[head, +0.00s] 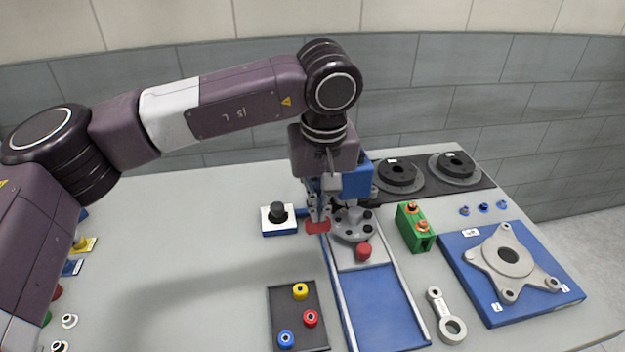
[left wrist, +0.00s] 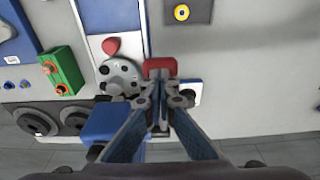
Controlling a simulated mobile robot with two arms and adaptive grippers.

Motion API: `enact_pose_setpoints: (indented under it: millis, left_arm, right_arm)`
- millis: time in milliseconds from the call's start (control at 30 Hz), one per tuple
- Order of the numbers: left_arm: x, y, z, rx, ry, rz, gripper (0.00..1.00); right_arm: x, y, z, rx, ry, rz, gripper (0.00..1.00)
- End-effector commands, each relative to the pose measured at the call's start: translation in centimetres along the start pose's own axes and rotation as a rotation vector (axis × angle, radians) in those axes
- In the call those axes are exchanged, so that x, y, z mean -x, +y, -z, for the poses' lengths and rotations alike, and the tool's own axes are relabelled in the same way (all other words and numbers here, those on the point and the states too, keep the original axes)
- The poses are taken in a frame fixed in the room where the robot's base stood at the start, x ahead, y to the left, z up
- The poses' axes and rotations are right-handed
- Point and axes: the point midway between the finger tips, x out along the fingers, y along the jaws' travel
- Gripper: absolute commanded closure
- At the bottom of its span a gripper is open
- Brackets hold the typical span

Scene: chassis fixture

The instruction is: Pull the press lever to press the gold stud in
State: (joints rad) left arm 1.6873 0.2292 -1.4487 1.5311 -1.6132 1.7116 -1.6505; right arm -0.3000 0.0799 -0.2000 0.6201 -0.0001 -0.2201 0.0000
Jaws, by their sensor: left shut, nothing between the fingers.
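The press has a blue body (head: 357,180) at the rear of a blue-railed slide, with a grey round fixture (head: 352,226) below it. A red block (head: 318,227), which looks like the lever's grip, lies just beyond my left fingertips; it also shows in the left wrist view (left wrist: 160,66). My left gripper (head: 319,213) is shut and empty, pointing down beside the press. I cannot tell if its tips touch the red block. A red knob (head: 363,251) sits in front of the fixture, apart from the gripper. I cannot make out the gold stud. My right gripper is not in view.
A black button on a white-topped base (head: 265,222) is left of the gripper. A dark tray (head: 276,318) with coloured rings stands in front. A green block (head: 416,238), a blue plate with a star-shaped part (head: 475,270) and black discs (head: 397,172) are on the right.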

Motion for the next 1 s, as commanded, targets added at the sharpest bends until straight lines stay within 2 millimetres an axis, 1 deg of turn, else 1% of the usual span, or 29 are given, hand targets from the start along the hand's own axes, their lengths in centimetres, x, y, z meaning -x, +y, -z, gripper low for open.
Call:
enact_pose_setpoints:
  millis: [33, 367, 733, 1000]
  left_arm:
    - [-0.3, -0.1, 0.1, 0.003, 0.001, 0.003, 1.0]
    - [-0.3, -0.1, 0.1, 0.003, 0.001, 0.004, 1.0]
    - [-1.6, -0.3, -0.1, 0.002, 0.0, 0.005, 1.0]
    - [-1.8, -0.3, -0.2, 0.002, -0.002, 0.007, 1.0]
  right_arm:
    - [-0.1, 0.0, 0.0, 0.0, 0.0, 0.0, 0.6]
    - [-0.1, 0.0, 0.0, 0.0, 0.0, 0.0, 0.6]
    - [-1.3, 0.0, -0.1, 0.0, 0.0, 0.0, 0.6]
    - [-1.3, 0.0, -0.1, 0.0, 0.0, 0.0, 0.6]
